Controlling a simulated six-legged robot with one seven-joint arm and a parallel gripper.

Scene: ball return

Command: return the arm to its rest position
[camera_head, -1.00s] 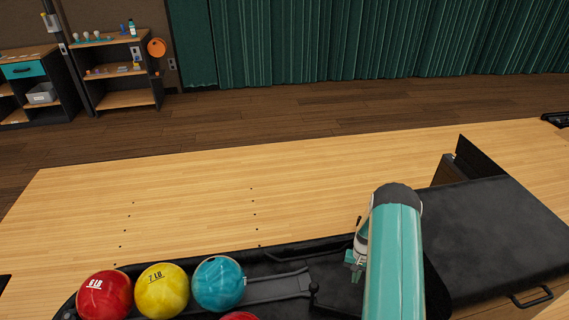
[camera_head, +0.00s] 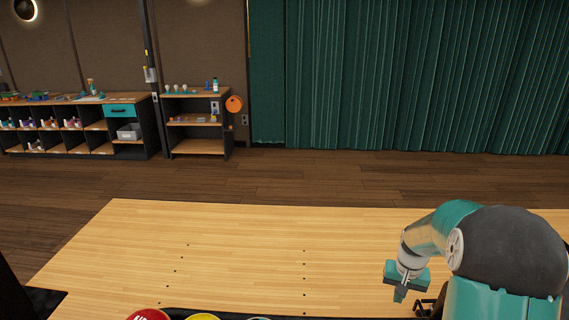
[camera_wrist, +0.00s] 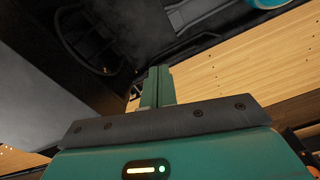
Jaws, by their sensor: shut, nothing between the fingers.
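My arm, teal with a dark rounded joint, is bent at the lower right of the head view. My gripper (camera_head: 400,296) hangs from its end, fingers downward, over the pale wooden lane (camera_head: 230,250). In the wrist view my gripper's teal fingers (camera_wrist: 157,88) are together, with nothing between them. They are apart from the dark ball return (camera_wrist: 110,25) behind them.
Shelves (camera_head: 200,134) stand at the back left, and a green curtain (camera_head: 400,80) hangs behind.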

